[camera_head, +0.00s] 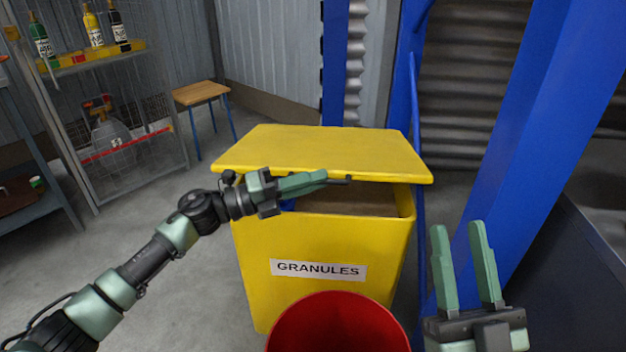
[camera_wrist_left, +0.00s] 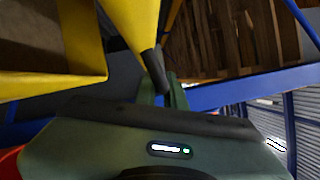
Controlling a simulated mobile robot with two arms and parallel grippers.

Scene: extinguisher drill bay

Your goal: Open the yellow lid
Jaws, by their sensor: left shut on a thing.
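The yellow lid (camera_head: 325,150) sits tilted above the yellow granules bin (camera_head: 250,262), its front edge raised. A gap shows the brown inside of the bin under it. My left gripper (camera_head: 325,180) is at the lid's front edge, shut on the dark handle piece there. In the left wrist view the lid (camera_wrist_left: 128,20) tapers to this dark piece (camera_wrist_left: 155,68), held between my left fingers (camera_wrist_left: 162,88). My right gripper (camera_head: 457,228) is open and empty, to the right of the bin.
A red bucket (camera_head: 338,325) stands close in front of the bin. Blue posts (camera_head: 545,130) rise to the right. A wire shelf with bottles (camera_head: 92,28) and a small wooden-topped table (camera_head: 200,92) stand at the left. The floor left of the bin is clear.

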